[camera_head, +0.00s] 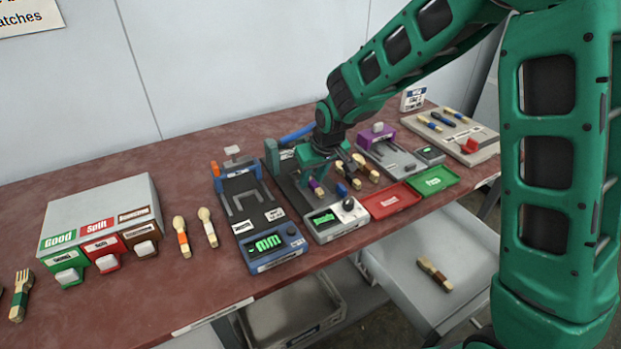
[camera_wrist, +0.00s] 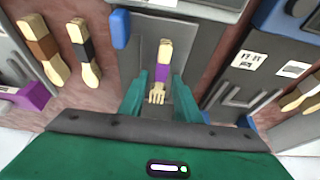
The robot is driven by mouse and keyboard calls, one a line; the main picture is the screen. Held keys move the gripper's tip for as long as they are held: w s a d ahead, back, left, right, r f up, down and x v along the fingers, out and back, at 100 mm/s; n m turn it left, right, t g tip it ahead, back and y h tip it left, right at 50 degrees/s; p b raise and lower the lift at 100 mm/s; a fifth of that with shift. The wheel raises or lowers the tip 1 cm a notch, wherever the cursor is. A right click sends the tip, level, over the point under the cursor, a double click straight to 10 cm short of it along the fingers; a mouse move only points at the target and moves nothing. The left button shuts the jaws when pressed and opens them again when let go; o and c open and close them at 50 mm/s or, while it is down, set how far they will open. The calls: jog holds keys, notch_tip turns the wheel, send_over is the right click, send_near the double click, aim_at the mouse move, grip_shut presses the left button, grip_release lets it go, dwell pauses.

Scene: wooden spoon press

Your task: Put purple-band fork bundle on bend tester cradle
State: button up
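The purple-band fork bundle (camera_wrist: 162,73) lies between my gripper's fingers in the wrist view, its tines toward the palm. In the head view its purple band (camera_head: 315,187) shows just below my gripper (camera_head: 314,176). My gripper (camera_wrist: 160,92) looks open, with a small gap on each side of the fork. Fork and gripper are over the grey bed of the middle device (camera_head: 325,223), which has a green display and a knob. I cannot tell whether the fork touches the bed. No readable label shows which device is the bend tester; a forked cradle (camera_head: 243,203) shows on the blue device.
Other banded utensils (camera_head: 364,168) lie right of the middle device. A red tray (camera_head: 391,200) and green tray (camera_head: 433,180) sit at the front edge. The purple device (camera_head: 377,137) stands behind them.

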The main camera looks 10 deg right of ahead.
jog(key=v, duration=1.2)
jog(key=shift+d+r, duration=0.1)
jog(key=s+d+r+m+g+h, duration=0.1)
jog(key=s+d+m, duration=0.1)
jog(key=s+d, duration=0.35)
jog(key=s+d+m+h, duration=0.1)
jog(key=s+d+m, duration=0.15)
jog(key=d, duration=0.65)
jog(key=s+d+r+m+g, duration=0.1)
jog(key=s+d, duration=0.3)
jog(key=d, duration=0.4)
jog(key=s+d+f+m+g, duration=0.1)
jog(key=s+d, duration=0.3)
jog(key=s, duration=0.6)
jog(key=s+d+f+m+g, duration=0.1)
jog(key=s+d+m, duration=0.3)
jog(key=s, duration=0.7)
jog(key=shift+w+d+m, duration=0.1)
jog(key=shift+m, duration=0.15)
